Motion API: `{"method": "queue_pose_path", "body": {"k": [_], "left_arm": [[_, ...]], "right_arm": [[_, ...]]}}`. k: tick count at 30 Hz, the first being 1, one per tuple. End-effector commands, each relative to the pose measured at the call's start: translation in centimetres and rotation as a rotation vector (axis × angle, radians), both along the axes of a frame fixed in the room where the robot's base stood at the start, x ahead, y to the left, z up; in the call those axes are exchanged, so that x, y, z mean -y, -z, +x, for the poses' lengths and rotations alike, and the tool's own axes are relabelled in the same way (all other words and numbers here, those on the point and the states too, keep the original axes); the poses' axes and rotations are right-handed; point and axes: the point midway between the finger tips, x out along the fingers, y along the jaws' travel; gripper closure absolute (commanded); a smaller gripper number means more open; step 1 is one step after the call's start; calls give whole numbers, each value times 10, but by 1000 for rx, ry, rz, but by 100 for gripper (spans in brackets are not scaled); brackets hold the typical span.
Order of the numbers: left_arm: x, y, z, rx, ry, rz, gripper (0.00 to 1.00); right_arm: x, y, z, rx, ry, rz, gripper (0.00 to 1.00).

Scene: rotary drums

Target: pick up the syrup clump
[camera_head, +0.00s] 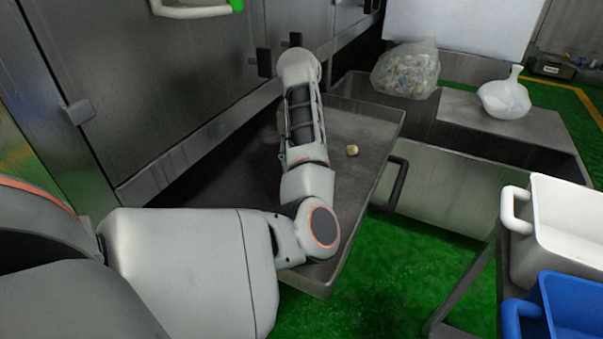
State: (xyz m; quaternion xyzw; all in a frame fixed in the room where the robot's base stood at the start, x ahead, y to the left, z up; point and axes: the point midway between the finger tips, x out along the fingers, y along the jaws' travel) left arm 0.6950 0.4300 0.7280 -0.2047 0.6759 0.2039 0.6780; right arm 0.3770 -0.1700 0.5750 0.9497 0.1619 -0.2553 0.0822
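A small tan lump, which looks like the syrup clump (352,150), lies on the grey metal tray (372,122) below the drum housing. My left arm comes in from the left and reaches over the tray, its forearm to the left of the clump and apart from it in the picture. The far end of this arm points away from the camera, and I cannot make out the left gripper or its fingers. My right arm and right gripper are not in view.
The metal drum housing (150,80) borders the tray on the left. A clear bag of scraps (406,68) and a white bag (504,97) stand behind. A white bin (570,215) and blue bin (572,300) stand at right. Green floor lies between.

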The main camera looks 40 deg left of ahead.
Motion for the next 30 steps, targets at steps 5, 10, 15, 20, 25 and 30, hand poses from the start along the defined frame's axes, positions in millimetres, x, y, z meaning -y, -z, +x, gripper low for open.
{"method": "queue_pose_path", "body": {"k": [5, 10, 15, 20, 25, 30], "left_arm": [[0, 0, 0, -1, 0, 0, 87], [0, 1, 0, -2, 0, 0, 87], [0, -1, -1, -2, 0, 0, 87], [0, -14, 0, 3, 0, -1, 87], [1, -47, 1, 13, 2, -1, 87], [1, -96, 1, 18, 2, -2, 87]], "right_arm": [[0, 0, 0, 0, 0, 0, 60], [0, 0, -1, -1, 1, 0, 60], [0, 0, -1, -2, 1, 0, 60], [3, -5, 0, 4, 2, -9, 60], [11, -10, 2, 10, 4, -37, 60], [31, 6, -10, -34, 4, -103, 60]]}}
